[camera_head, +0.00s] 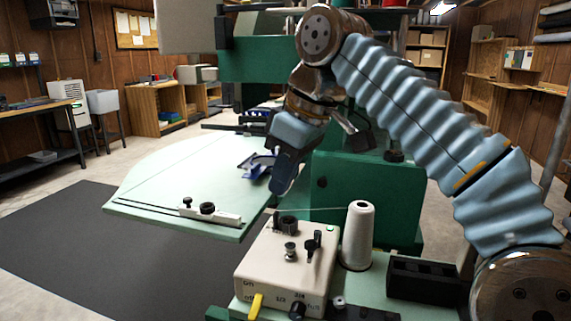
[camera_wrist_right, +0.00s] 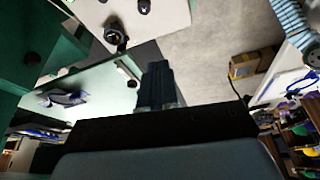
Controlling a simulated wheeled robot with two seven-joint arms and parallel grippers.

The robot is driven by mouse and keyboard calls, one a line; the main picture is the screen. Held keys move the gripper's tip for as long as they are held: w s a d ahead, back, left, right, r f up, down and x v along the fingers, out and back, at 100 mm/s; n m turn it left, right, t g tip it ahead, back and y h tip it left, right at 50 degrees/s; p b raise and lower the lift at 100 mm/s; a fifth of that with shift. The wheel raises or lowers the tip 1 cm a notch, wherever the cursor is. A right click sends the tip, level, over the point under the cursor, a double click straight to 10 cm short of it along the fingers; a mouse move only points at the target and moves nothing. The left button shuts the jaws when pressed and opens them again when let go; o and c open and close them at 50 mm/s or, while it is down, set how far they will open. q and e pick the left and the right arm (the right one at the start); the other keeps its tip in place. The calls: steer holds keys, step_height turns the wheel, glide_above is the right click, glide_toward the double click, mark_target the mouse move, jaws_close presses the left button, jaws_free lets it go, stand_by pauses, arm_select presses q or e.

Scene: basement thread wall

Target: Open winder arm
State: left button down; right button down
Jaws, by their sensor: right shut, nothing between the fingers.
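The winder is a cream box (camera_head: 285,267) at the front middle of the head view, with dark knobs and a yellow lever (camera_head: 255,306) at its front. A dark round piece (camera_head: 287,223) sits at its back edge, and a small black lever (camera_head: 313,243) stands on its top; I cannot tell which is the winder arm. The box also shows at the top of the right wrist view (camera_wrist_right: 160,22), with the round piece (camera_wrist_right: 115,36). My right gripper (camera_head: 282,188) is shut and empty, pointing down above and behind the box, apart from it. Its fingers show in the wrist view (camera_wrist_right: 157,85). My left gripper is out of view.
A white thread cone (camera_head: 358,236) stands right of the box, beside a black open tray (camera_head: 430,280). The pale green machine table (camera_head: 165,185) spreads left, with a blue part (camera_head: 257,164) near my gripper. The green machine body (camera_head: 365,195) stands behind.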

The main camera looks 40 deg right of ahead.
steer(key=shift+v, duration=1.1)
steer(key=shift+w+d, duration=0.1)
steer(key=shift+d, duration=0.05)
